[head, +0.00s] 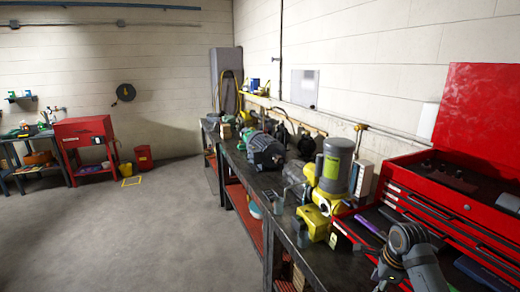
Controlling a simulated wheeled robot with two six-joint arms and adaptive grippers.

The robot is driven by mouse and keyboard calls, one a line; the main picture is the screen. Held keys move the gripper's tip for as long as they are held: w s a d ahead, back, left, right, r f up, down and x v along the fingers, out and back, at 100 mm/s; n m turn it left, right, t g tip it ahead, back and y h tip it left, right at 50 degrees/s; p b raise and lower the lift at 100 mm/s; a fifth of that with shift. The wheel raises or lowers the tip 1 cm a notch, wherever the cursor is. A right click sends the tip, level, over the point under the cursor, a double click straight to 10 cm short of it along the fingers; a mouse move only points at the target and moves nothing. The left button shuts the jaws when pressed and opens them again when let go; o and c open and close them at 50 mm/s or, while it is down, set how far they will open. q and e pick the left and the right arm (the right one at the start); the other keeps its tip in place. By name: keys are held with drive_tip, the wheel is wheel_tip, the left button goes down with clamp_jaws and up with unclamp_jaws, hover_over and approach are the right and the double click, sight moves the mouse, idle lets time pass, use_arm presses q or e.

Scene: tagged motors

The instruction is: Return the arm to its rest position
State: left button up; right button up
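A motor with a grey cylinder top and yellow body (335,170) stands upright on the dark workbench (285,205), with a yellow-green tag on its side. A grey finned motor (266,152) lies farther back on the bench. My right arm comes in at the lower right, over the front of the red tool chest. Its dark gripper (383,274) is near the bottom edge, small and partly hidden by the arm, so its fingers cannot be made out. It is apart from both motors. My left gripper is not in view.
The red tool chest (455,212) with raised lid and an open drawer is at right, close to my arm. A yellow block-like part (313,222) sits at the bench's front. A red cabinet (84,130) stands far left. The grey floor (120,235) at left is clear.

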drive_tip(key=s+a+f+n, duration=0.7)
drive_tip(key=s+f+n, duration=0.1)
drive_tip(key=s+n, duration=0.35)
drive_tip(key=s+a+n+t+h, duration=0.1)
drive_tip(key=s+a+n, duration=0.2)
drive_tip(key=s+n, duration=0.95)
drive_tip(key=s+d+f+g+b, duration=0.2)
drive_tip(key=f+b, duration=0.6)
drive_tip(key=f, duration=2.7)
use_arm(q)
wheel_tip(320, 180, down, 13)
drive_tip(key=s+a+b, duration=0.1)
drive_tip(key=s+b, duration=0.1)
drive_tip(key=b, duration=0.3)
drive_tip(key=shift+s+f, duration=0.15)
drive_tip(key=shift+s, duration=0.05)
use_arm(e)
drive_tip(key=s+d+f, duration=0.2)
drive_tip(key=s+f, duration=1.6)
drive_tip(key=f, duration=0.3)
drive_tip(key=shift+s+d, duration=0.15)
